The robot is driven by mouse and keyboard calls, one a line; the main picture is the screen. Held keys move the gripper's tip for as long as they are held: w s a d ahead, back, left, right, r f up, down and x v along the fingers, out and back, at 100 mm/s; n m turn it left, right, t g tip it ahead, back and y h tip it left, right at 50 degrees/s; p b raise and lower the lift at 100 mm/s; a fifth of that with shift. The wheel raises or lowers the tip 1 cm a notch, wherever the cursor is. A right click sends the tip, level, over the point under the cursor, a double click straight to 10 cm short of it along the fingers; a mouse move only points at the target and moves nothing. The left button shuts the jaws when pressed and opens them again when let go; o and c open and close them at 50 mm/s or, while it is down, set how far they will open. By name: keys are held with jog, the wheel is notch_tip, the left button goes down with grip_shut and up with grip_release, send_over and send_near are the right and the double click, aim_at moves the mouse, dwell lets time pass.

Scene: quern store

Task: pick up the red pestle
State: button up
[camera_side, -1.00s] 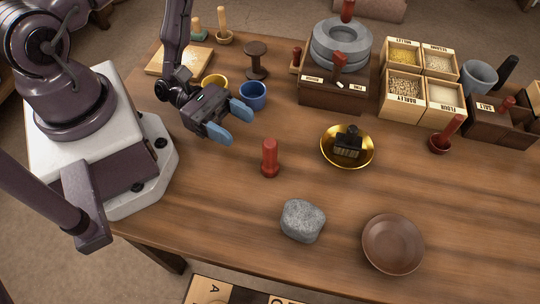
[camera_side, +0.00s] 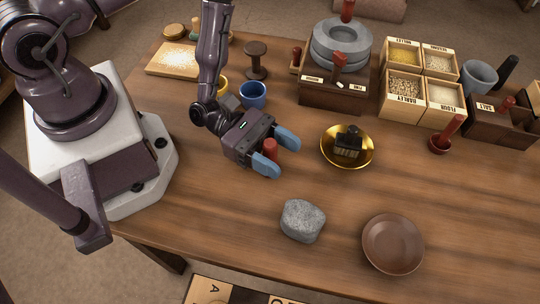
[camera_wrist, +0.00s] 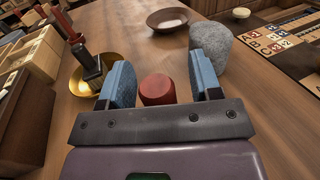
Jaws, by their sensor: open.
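The red pestle (camera_side: 270,149) stands upright on the wooden table, its lower part hidden by my gripper in the side view. In the wrist view its rounded red top (camera_wrist: 157,89) shows between the two blue fingers. My gripper (camera_side: 277,153) is open, with one finger on each side of the pestle. In the wrist view the gripper (camera_wrist: 163,82) shows a gap between each finger and the pestle, smaller on the left.
A grey stone (camera_side: 302,221) and a brown bowl (camera_side: 393,244) lie nearer the front. A blue cup (camera_side: 252,95) stands behind. The table's front left is clear.

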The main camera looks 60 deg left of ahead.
jog(key=shift+c, duration=0.2)
jog(key=c, duration=1)
